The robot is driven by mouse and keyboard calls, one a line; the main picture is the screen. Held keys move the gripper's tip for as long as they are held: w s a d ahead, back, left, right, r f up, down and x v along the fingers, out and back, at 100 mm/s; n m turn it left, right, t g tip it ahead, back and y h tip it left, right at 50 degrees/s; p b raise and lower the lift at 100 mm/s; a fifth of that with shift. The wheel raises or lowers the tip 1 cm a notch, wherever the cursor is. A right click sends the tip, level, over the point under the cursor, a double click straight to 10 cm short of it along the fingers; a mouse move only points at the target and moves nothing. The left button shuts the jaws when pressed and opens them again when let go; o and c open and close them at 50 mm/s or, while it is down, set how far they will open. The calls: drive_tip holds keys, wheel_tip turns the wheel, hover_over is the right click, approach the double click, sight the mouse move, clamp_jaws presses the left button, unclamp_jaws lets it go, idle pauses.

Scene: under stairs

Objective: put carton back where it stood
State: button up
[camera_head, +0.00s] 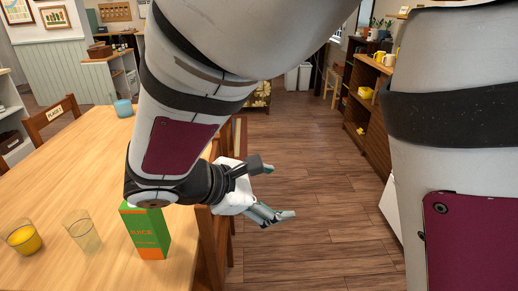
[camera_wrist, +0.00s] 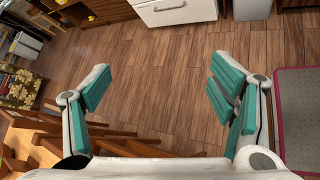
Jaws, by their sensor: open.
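The green and orange juice carton (camera_head: 148,232) stands upright on the wooden table (camera_head: 50,158), near the table's right edge, in the head view. My arm partly covers its top. My gripper (camera_head: 283,193) is open and empty, to the right of the carton and apart from it, out past the table edge over the floor. In the wrist view my gripper (camera_wrist: 157,92) shows its teal finger pads wide apart with only floor between them. The carton does not show in the wrist view.
Left of the carton stand a clear glass (camera_head: 84,236) and a glass with yellow contents (camera_head: 24,239). A blue cup (camera_head: 123,107) is farther back. Chairs line the table's right side. Shelves (camera_head: 372,110) stand right of the open wooden floor (camera_head: 310,150).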

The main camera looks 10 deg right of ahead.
drive_tip(key=s+d+r+m+g+y, duration=0.2)
drive_tip(key=s+d+m+g, duration=0.1)
drive_tip(key=s+d+m, duration=0.3)
drive_tip(key=s+d+r+m+y, duration=0.1)
drive_tip(key=s+m+y, duration=0.3)
drive_tip(key=s, duration=0.3)
drive_tip(key=s+d+r+m+y, duration=0.1)
drive_tip(key=s+d+m+y, duration=0.1)
drive_tip(key=s+m+y, duration=0.2)
drive_tip(key=shift+s+r+m+t, duration=0.3)
drive_tip(key=shift+s+m, duration=1.1)
drive_tip(key=shift+s, duration=0.35)
drive_tip(key=shift+d, duration=0.1)
